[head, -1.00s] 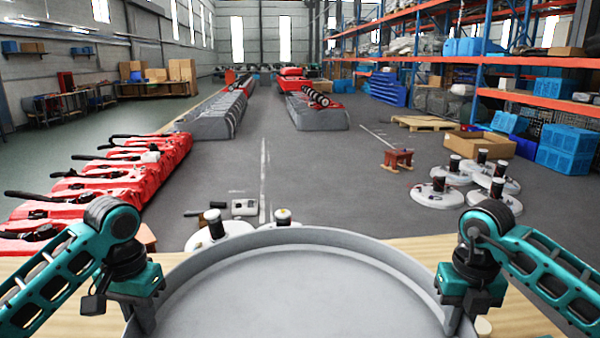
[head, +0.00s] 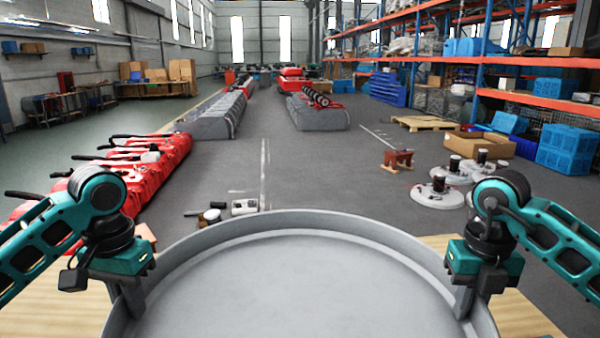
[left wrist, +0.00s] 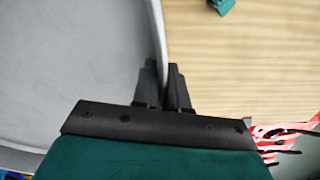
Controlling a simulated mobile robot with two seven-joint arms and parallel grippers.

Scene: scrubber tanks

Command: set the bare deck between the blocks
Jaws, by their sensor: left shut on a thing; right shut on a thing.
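The bare deck (head: 300,280) is a wide, round, grey pan with a raised rim, empty inside, at the bottom middle of the head view. It also shows in the left wrist view (left wrist: 75,65). My left gripper (head: 130,300) is shut on its left rim; in the left wrist view its two fingers (left wrist: 163,85) pinch the rim wall. My right gripper (head: 464,298) is shut on the right rim. The deck looks held above the wooden top (head: 65,310). A small teal piece (left wrist: 222,5) lies on the wood; I cannot tell if it is a block. No blocks show clearly.
Red machine bodies (head: 150,180) line the floor at left. White round discs (head: 437,194) with dark posts lie on the floor at right.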

